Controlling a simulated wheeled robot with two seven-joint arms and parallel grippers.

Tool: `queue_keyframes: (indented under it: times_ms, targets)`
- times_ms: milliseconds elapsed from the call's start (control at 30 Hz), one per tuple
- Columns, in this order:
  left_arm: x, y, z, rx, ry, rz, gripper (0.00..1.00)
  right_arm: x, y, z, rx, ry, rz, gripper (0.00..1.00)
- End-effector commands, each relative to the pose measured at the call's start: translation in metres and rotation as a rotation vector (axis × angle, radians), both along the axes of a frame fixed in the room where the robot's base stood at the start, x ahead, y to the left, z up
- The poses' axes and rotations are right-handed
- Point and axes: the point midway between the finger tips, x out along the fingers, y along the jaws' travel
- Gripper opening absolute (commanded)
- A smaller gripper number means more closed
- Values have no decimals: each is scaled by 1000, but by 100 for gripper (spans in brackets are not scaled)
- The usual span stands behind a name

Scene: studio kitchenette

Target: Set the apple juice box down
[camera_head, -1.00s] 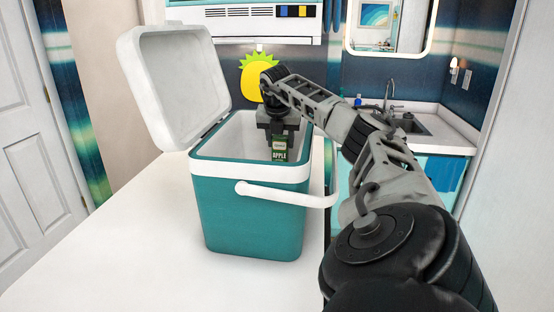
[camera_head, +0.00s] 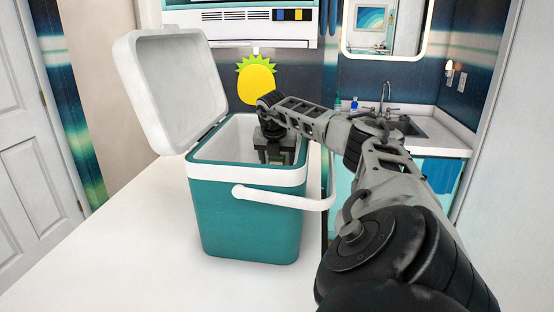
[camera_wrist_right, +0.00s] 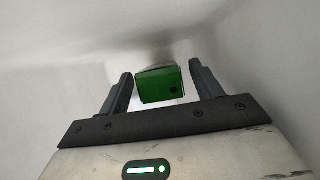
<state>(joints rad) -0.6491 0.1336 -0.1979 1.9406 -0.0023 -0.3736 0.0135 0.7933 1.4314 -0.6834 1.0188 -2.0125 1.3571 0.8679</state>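The green apple juice box (camera_wrist_right: 160,84) stands inside the teal cooler (camera_head: 250,222). In the right wrist view its green top lies between the two fingers of my right gripper (camera_wrist_right: 163,82). A narrow gap shows on each side of the box, so the gripper looks open around it. In the head view my right gripper (camera_head: 276,156) reaches down inside the cooler, and only a little of the box shows there. The box's lower part and base are hidden by the cooler wall. My left gripper is not in view.
The cooler's white lid (camera_head: 172,88) stands open at the left. Its white handle (camera_head: 284,199) sticks out at the front. The cooler stands on a white counter (camera_head: 130,255) with clear room to its left and front. A sink (camera_head: 408,127) is at the back right.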

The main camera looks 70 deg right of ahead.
Motion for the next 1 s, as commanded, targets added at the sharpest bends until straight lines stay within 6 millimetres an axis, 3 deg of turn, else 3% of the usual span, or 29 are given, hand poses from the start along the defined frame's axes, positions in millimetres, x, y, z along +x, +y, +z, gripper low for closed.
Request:
queue_keyframes:
  times_ms: [267, 700, 1000]
  targets:
    - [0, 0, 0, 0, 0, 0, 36, 0, 1, 7, -1, -2, 2, 65]
    - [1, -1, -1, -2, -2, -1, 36, -8, 33, 87, -1, -5, 2, 65]
    - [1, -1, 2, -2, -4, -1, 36, -12, 44, 113, 0, 0, 0, 65]
